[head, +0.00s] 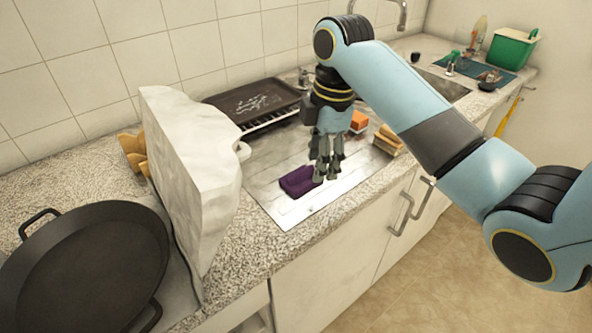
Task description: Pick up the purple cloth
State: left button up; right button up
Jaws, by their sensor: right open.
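The purple cloth (297,182) lies folded on the metal drainboard (291,212), close to the counter's front edge. My right gripper (326,176) points down just right of the cloth, with its fingertips at or just above the cloth's right end. It is open and nothing shows between its fingers. I cannot tell whether the fingers touch the cloth. My left gripper is not in view.
A white rough slab (195,180) stands upright left of the cloth. A black pan (85,265) is at the lower left. A dark tray (252,101) lies behind. An orange block (359,121) and stacked sponges (388,141) sit to the right. A green bin (511,49) stands far right.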

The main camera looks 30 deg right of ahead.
aim_at(301, 171)
jog(key=w+d+r+n+y, duration=0.1)
jog(key=w+r+n, duration=0.3)
jog(key=w, duration=0.2)
jog(key=shift+g, duration=0.4)
jog(key=f, duration=0.3)
jog(key=a+f, duration=0.1)
jog(key=f, duration=0.2)
jog(key=f+p, duration=0.1)
jog(key=f, duration=0.2)
jog(key=shift+s+a+f, duration=0.25)
jog(key=shift+s+f, duration=0.15)
grip_shut()
